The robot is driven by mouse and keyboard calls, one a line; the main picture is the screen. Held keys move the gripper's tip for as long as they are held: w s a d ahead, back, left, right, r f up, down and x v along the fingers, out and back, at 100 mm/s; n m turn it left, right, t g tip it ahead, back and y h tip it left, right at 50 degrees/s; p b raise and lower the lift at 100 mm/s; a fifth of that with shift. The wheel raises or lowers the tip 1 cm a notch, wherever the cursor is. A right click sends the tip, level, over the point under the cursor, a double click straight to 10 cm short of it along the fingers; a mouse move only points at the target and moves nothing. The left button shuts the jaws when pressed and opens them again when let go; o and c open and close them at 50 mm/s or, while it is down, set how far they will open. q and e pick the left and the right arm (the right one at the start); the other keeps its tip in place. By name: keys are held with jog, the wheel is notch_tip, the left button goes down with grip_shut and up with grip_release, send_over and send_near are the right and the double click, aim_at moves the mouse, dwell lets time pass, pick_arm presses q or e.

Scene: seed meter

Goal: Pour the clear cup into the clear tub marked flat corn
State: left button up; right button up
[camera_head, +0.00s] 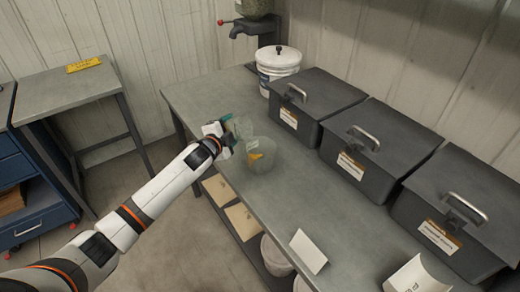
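My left gripper (229,137) reaches in from the left over the bench's near edge. A clear cup (243,127) is at its fingertips and looks tilted to the right; the gripper appears shut on it, though the fingers are small and partly hidden. A clear tub (262,169) stands on the bench just right of and below the cup. An orange-yellow patch shows at the tub; I cannot tell whether it is seed or a label. No marking on the tub is readable. My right gripper is not in view.
Several dark lidded bins (312,99) line the back of the grey bench (295,205). A white lidded bucket (278,66) stands at the far end, near a wall dispenser (255,25). A white card (308,251) and a white curved piece (415,276) are nearer. A side table (68,92) is left.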

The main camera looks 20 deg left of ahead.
aim_at(243, 120)
pick_arm(q)
jog(key=shift+f, duration=0.15)
jog(key=shift+d+r+m, duration=0.15)
jog(key=shift+r+m, duration=0.1)
jog(key=shift+m, duration=0.15)
jog(key=shift+d+r+m+p, duration=0.2)
jog(key=shift+d+r+m, duration=0.1)
jog(key=shift+d+r, duration=0.25)
jog(key=shift+d+r+m+p, duration=0.2)
jog(key=shift+d+r+m, duration=0.1)
jog(key=shift+r, duration=0.3)
jog(key=shift+s+d+f+m+y, duration=0.1)
jog(key=shift+d+f+m+y, duration=0.15)
jog(key=shift+m+y, duration=0.2)
jog(key=shift+f+m, duration=0.1)
jog(key=shift+m, duration=0.25)
jog(key=shift+r+p, duration=0.25)
jog(key=shift+p, duration=0.15)
jog(key=shift+d+m+y, duration=0.3)
jog(key=shift+m+y, duration=0.05)
jog(key=shift+m, duration=0.05)
jog(key=shift+r, duration=0.1)
jog(key=shift+d+r+m+p, duration=0.15)
jog(key=shift+m+p, duration=0.15)
jog(key=shift+p, duration=0.05)
